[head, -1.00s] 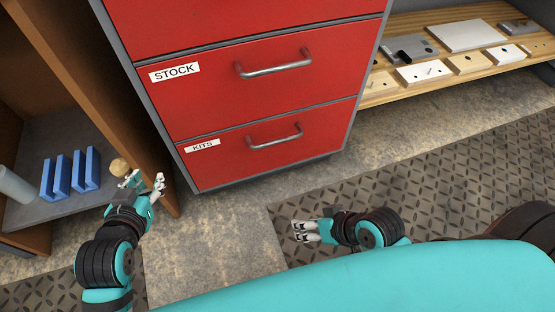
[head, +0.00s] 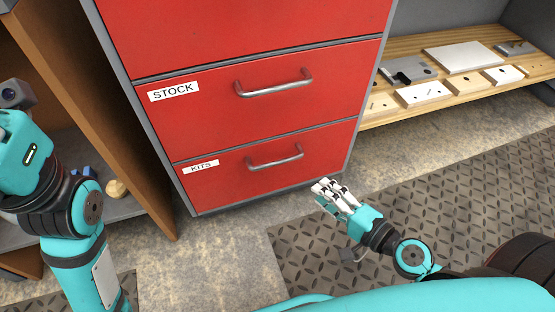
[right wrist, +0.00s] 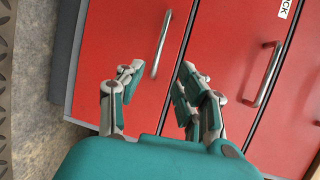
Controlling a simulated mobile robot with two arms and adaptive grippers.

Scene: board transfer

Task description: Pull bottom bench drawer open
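The bottom drawer (head: 236,189), red and labelled KITS, sits flush in the bench cabinet, with a grey bar handle (head: 275,160) on its front. Its handle (right wrist: 162,45) also shows in the right wrist view, beyond the fingertips. My right gripper (head: 326,188) is below and right of that handle in the head view, apart from it. In the right wrist view my right gripper (right wrist: 160,72) has its fingers spread, with nothing between them. My left arm is raised at the left edge; its fingers do not show.
The STOCK drawer (head: 215,115), also shut, is directly above with its own handle (head: 274,88). A brown shelf unit (head: 140,190) stands left. A wooden shelf (head: 385,110) with plates and blocks is at right. Floor before the cabinet is clear.

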